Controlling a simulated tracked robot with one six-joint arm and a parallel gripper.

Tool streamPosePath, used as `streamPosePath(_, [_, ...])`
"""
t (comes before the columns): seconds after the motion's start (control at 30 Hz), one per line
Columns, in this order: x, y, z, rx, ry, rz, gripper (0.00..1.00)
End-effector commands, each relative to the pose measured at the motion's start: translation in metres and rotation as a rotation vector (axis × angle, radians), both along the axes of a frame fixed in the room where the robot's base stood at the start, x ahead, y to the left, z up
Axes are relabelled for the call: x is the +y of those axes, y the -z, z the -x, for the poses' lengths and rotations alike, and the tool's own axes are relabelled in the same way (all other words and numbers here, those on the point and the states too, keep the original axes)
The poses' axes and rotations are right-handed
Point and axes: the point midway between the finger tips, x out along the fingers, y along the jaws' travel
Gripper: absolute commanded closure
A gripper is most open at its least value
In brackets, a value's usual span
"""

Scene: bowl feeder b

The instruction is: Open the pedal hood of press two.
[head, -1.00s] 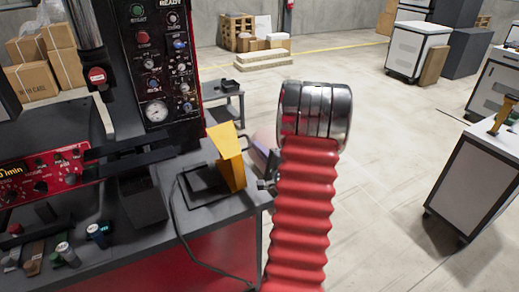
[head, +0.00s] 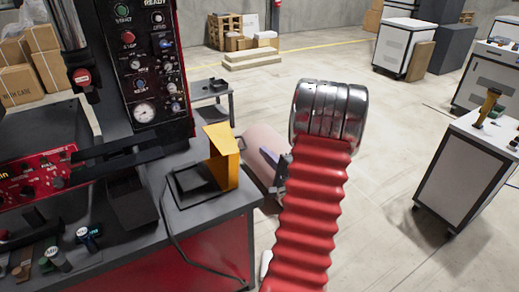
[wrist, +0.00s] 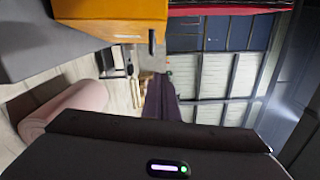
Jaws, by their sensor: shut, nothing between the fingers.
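The yellow pedal hood (head: 222,158) stands upright at the right side of a dark flat base (head: 188,196) on the grey press bench, near its right corner. In the wrist view the hood (wrist: 112,20) fills the upper left as an orange block. My gripper (head: 270,157) is partly hidden behind my red bellows arm. Its purple fingers (wrist: 162,100) show in the middle of the wrist view, shut and empty. The pedal itself cannot be made out.
A black cable (head: 180,240) runs over the bench front. The press control panel (head: 143,70) stands at the left. A white cabinet (head: 455,170) stands at the right, with open floor (head: 370,200) between.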

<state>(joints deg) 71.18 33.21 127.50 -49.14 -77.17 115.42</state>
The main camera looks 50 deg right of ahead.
Motion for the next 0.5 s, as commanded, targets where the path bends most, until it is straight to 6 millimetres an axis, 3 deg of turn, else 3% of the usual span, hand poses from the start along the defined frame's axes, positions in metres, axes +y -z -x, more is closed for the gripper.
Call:
streamPosePath(0.2, [0.013,0.0,0.031,0.0,0.001,0.0,1.0])
streamPosePath(0.5, [0.02,0.0,0.042,0.001,-0.002,0.0,1.0])
